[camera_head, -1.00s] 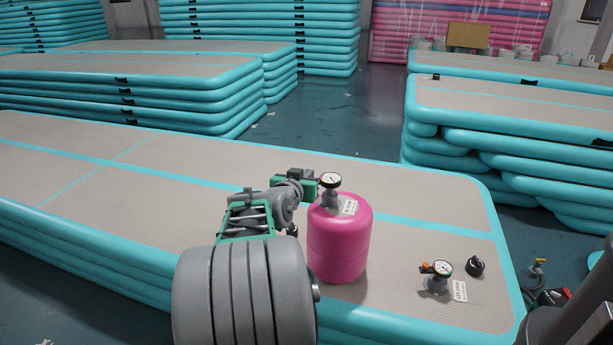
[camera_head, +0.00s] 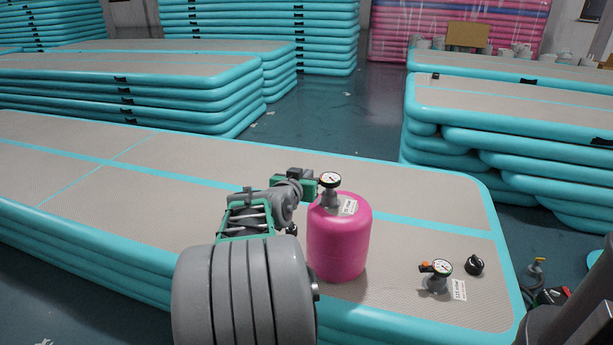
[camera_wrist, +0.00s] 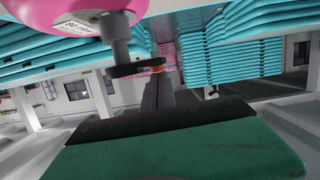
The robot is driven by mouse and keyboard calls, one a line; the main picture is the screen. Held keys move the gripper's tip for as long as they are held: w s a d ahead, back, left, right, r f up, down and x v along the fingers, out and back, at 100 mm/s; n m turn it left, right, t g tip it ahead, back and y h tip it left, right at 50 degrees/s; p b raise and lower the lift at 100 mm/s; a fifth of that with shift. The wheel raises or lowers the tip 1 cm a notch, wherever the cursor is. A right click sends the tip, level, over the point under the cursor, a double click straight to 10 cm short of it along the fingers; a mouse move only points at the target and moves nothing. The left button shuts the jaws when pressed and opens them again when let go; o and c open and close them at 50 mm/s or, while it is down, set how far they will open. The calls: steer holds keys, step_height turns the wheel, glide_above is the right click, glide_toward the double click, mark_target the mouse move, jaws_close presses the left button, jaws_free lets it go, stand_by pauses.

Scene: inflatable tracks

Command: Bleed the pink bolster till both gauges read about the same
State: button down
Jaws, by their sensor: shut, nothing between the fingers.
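The pink bolster (camera_head: 339,242) stands upright on the grey top of the teal air track. Its gauge (camera_head: 330,180) sits on a stem at the top, beside a white label (camera_head: 349,206). A second gauge (camera_head: 442,268), with an orange part on its left, stands on the track to the right. The needles are too small to read. My gripper (camera_wrist: 158,84) is shut in the wrist view, its fingers close to the dark gauge disc (camera_wrist: 135,68) and an orange bit behind it. Whether they touch cannot be told. In the head view the gauge and arm partly hide the fingers.
A loose black cap (camera_head: 474,265) lies right of the second gauge, near a white label (camera_head: 458,290). A small hose fitting (camera_head: 537,268) is off the track's right end. Stacked teal tracks (camera_head: 130,90) stand behind. The track's left half is clear.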

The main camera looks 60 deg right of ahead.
steer(key=shift+s+f, duration=0.1)
steer(key=shift+f, duration=0.2)
steer(key=s+a+r+p, duration=0.1)
steer(key=a+r+p, duration=0.2)
steer(key=a+r, duration=0.4)
steer(key=a, duration=0.2)
steer(key=shift+a+p, duration=0.3)
steer(key=shift+p, duration=0.1)
